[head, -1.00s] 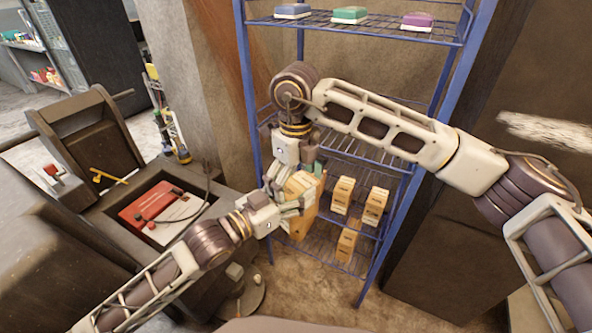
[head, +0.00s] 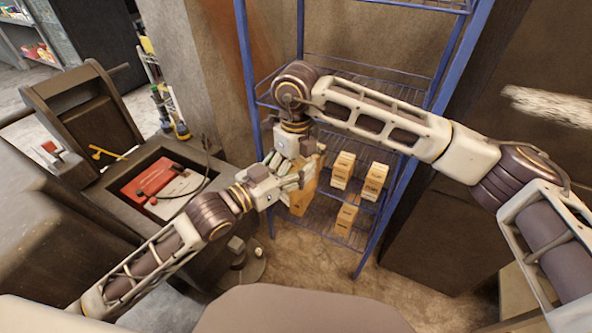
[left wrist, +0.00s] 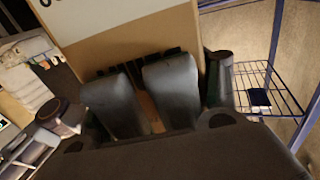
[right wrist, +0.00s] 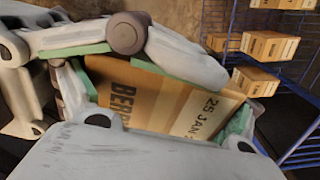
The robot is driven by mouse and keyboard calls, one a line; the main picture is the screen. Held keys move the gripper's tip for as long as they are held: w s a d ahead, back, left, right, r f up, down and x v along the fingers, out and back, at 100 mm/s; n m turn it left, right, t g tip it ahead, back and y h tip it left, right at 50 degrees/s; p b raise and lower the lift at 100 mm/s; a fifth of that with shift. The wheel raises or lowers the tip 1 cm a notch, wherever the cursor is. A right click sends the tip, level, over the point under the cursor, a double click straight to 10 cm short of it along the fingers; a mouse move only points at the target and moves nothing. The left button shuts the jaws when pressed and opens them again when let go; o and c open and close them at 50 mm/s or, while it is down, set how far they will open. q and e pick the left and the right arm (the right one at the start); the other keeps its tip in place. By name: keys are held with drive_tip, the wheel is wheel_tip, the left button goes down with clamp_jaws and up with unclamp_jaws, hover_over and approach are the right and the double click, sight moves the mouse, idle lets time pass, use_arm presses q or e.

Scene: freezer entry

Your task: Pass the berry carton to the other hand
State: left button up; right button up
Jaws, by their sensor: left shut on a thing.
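The berry carton (head: 301,199) is a tan box with dark lettering, held in the air in front of the blue rack. My left gripper (head: 285,187) is shut on it from the lower left; its two dark fingers (left wrist: 145,95) lie close against the tan face in the left wrist view. My right gripper (head: 288,165) is at the carton from above. In the right wrist view the carton (right wrist: 160,95) lies between its green-padded fingers, showing "BERR" and "25 JAN". Whether these fingers press on it cannot be told.
Several similar cartons stand on the rack shelves, such as one (head: 343,170) just right of the held carton. Blue rack posts (head: 250,110) are close behind my grippers. A dark counter (head: 105,195) with a red item (head: 147,180) stands at left.

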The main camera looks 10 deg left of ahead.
use_arm(q)
drive_tip(key=shift+r, duration=0.15)
use_arm(e)
drive_tip(key=c, duration=0.7)
use_arm(q)
drive_tip(key=o, duration=1.4)
drive_tip(key=shift+o, duration=0.2)
drive_tip(key=shift+f, duration=0.2)
